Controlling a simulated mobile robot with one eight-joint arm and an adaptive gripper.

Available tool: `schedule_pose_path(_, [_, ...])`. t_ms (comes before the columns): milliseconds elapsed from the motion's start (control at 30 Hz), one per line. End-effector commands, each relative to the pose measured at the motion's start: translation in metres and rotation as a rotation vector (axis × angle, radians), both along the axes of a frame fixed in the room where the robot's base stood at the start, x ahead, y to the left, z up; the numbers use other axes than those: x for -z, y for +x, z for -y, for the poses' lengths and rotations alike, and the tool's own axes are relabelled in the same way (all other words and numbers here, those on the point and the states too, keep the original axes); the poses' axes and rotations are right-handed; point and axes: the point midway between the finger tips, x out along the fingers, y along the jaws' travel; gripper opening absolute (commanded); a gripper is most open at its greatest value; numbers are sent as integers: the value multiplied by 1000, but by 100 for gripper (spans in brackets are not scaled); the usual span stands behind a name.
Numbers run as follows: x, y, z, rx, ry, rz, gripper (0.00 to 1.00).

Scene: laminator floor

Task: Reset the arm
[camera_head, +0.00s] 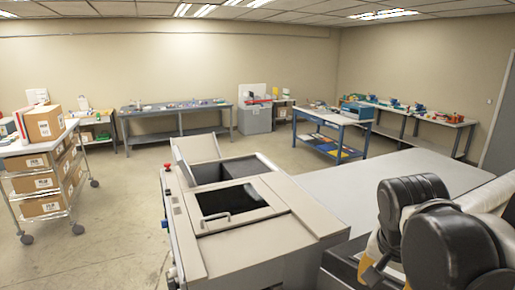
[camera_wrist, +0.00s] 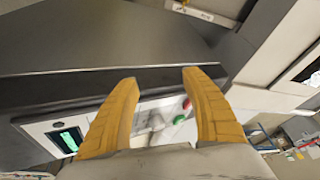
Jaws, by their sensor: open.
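My gripper (camera_wrist: 157,78) shows in the wrist view with two yellow-orange fingers spread apart and nothing between them. Beyond the fingers is a light control panel (camera_wrist: 160,112) with a small lit screen (camera_wrist: 66,138) and red and green buttons, partly hidden by the fingers. In the head view my arm is folded at the lower right, with dark rounded joints. The gripper's fingertips cannot be made out clearly there.
A large beige machine (camera_head: 262,236) with an open lid stands in front, beside a flat grey surface (camera_head: 400,172). A cart with boxes (camera_head: 45,207) stands at the left. Workbenches (camera_head: 175,112) and a blue table (camera_head: 335,118) line the back.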

Motion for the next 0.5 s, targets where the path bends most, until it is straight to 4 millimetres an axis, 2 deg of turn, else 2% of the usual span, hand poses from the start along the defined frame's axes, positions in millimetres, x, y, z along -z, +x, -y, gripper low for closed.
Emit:
schedule_pose_path(100, [17, -16, -29, -271, -20, 89, 55])
schedule_pose_path(300, [39, -32, -66, -628, -96, 233, 55])
schedule_pose_path(367, [45, -37, -75, -720, -129, 277, 55])
schedule_pose_path(500, [85, -35, -75, -737, -138, 283, 55])
